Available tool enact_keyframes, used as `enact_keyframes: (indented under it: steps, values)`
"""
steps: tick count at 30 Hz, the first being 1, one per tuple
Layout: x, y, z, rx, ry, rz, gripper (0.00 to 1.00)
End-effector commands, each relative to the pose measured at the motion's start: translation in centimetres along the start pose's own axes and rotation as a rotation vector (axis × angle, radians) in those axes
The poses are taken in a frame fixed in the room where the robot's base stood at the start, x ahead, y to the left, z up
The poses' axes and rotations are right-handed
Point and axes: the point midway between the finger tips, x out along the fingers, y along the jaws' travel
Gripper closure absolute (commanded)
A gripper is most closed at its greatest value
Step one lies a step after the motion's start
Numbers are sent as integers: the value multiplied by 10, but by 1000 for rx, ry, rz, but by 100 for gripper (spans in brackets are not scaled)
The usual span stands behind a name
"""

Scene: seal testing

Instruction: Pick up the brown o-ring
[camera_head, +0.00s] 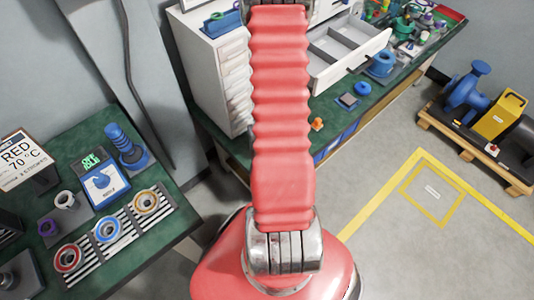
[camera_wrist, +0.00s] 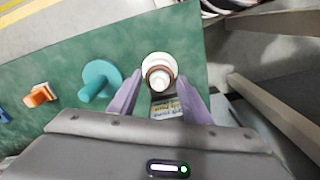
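In the wrist view, the brown o-ring (camera_wrist: 159,73) sits around a white round post on a white round base (camera_wrist: 149,62) on the green surface. My gripper (camera_wrist: 157,82) has two purple fingers, spread apart, one to each side of the o-ring. I cannot tell whether they touch it. A small printed label (camera_wrist: 166,109) lies between the fingers, nearer the palm. In the head view my red arm reaches up out of the frame, so the gripper is not seen there, and I cannot make out the brown o-ring.
A teal post (camera_wrist: 97,80) and an orange piece (camera_wrist: 40,95) stand left of the fingers. In the head view, a white drawer cabinet (camera_head: 215,60) stands left of my arm, with an open drawer (camera_head: 345,50) at right. Several ring fixtures (camera_head: 107,229) line the left table.

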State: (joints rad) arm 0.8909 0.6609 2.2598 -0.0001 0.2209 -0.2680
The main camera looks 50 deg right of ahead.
Motion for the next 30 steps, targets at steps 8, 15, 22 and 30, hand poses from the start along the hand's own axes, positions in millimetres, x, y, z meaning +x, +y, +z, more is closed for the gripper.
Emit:
enact_keyframes:
  steps: [8, 15, 22, 30]
  values:
    - [0, 0, 0, 0, 0, 0, 76]
    - [0, 0, 0, 0, 0, 0, 90]
    - [-2, 0, 0, -1, 0, 0, 90]
    - [-20, 0, -1, 0, 3, 1, 90]
